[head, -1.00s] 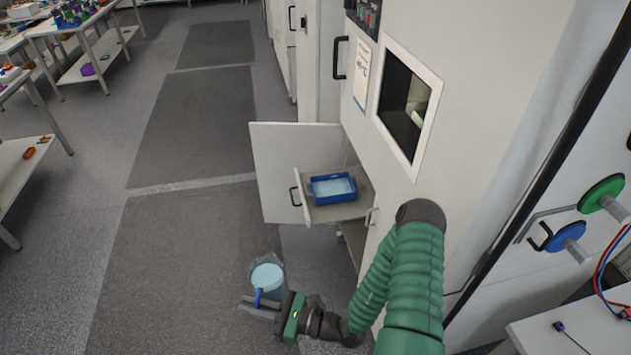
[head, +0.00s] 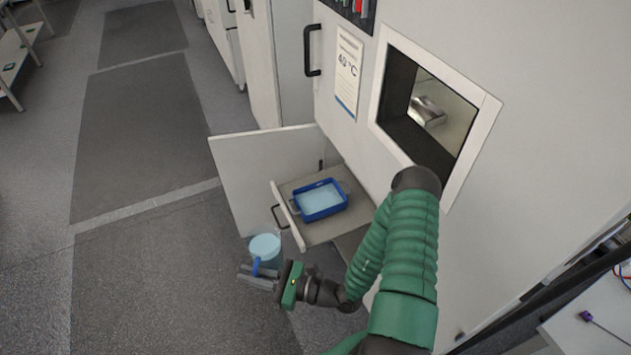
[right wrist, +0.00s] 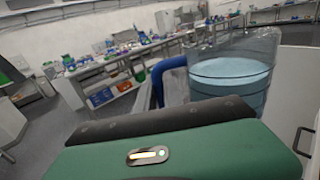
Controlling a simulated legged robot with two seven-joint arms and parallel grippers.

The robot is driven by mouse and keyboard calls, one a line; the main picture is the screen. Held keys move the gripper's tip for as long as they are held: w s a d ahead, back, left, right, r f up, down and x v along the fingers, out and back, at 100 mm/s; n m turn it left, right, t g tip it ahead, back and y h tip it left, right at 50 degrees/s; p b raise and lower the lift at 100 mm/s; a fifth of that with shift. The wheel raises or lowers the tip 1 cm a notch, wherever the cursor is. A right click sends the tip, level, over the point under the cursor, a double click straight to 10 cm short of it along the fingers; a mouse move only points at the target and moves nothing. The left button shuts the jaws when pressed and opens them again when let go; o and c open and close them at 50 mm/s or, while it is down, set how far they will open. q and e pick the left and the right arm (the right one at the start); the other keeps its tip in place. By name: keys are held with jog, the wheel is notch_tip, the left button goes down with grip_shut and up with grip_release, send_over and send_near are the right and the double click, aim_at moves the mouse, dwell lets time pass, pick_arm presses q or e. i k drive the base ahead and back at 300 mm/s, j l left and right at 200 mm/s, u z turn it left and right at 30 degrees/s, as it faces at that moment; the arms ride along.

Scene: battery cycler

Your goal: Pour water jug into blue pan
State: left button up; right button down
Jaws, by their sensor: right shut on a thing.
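The clear water jug (head: 264,246) has a blue handle and holds light blue water. My right gripper (head: 262,274) is shut on its handle. The jug looks upright, in front and to the left of the pulled-out shelf. In the right wrist view the jug (right wrist: 232,75) stands beyond my green gripper body, with a level water surface; the fingertips are mostly hidden there. The blue pan (head: 321,200) sits on the pulled-out shelf and has light blue liquid in it. My left gripper is not in view.
The shelf (head: 312,232) extends from a white cabinet, with its handle at the front. An open white door (head: 250,170) stands behind and left of it. A windowed cabinet face (head: 510,190) rises on the right.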

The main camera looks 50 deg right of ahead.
aim_at(314, 201)
jog(key=i+j, duration=0.15)
jog(key=i, duration=0.55)
jog(key=i+j+z, duration=0.15)
jog(key=i, duration=0.55)
jog(key=i+z, duration=0.25)
jog(key=i, duration=0.35)
jog(key=i+z, duration=0.3)
jog(key=i, duration=0.3)
jog(key=i+z, duration=0.15)
jog(key=z, duration=0.2)
jog(key=i+j+z, duration=0.1)
jog(key=z, duration=0.25)
jog(key=i+j+z, duration=0.1)
jog(key=z, duration=0.3)
jog(key=i+j+z, duration=0.1)
jog(key=z, duration=0.35)
jog(key=i+j+z, duration=0.15)
jog(key=z, duration=0.3)
